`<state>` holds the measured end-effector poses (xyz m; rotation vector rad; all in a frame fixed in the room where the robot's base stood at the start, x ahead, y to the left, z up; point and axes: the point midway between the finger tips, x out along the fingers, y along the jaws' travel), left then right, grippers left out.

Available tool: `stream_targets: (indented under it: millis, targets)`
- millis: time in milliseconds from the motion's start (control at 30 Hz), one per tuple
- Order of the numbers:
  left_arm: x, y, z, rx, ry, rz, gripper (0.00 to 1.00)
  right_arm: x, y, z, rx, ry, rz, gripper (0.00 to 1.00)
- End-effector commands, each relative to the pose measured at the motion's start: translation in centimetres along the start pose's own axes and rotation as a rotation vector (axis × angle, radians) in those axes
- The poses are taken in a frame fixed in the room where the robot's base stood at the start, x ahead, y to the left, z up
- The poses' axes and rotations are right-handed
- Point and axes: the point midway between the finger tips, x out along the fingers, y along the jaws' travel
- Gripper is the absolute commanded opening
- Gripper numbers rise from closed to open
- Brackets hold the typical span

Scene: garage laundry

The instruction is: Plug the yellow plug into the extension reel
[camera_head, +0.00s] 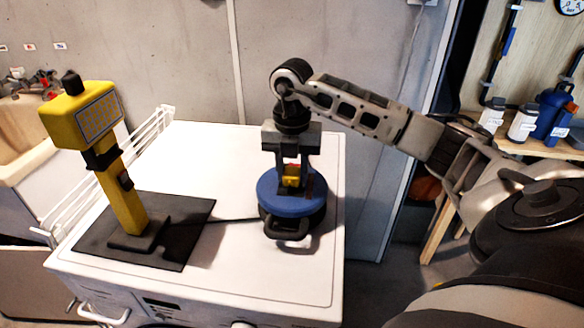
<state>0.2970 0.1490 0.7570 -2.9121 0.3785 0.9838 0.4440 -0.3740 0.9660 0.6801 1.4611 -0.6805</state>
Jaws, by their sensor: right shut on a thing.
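The extension reel (274,199) is round with a blue top and a black handle in front. It sits on the white machine's top. My right gripper (291,180) points straight down over the reel and is shut on the yellow plug (291,176). The plug is between the fingers, at the reel's top face. The fingers hide part of it, and I cannot tell whether it is seated in a socket. A dark cable (238,219) runs left from the reel towards a yellow work lamp (122,195). My left gripper is not in view.
The lamp stands upright on a dark mat (195,212) on the left of the white machine (225,275). A white rack (105,175) lines the left edge. A sink (20,140) is further left. A shelf with bottles (523,122) is at right. The machine's front middle is clear.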

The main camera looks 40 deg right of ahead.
Motion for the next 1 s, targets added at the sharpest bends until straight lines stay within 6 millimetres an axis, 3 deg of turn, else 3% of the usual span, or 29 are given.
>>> stream_targets:
  millis: [367,400,467,767,1000]
  targets:
    - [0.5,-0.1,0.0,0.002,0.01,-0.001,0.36,0.9,0.0,0.0,0.0,0.0,-0.001,0.12]
    - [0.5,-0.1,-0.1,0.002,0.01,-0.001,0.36,0.8,0.0,0.0,0.001,0.0,-0.001,0.43]
    - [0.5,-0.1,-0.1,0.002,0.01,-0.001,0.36,0.8,0.0,0.0,0.001,0.0,-0.001,0.58]
    - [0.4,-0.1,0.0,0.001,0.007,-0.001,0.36,0.7,0.0,0.0,0.0,0.0,-0.001,0.58]
    - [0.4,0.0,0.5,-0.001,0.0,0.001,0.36,-2.4,0.1,0.1,0.001,-0.004,0.004,0.58]
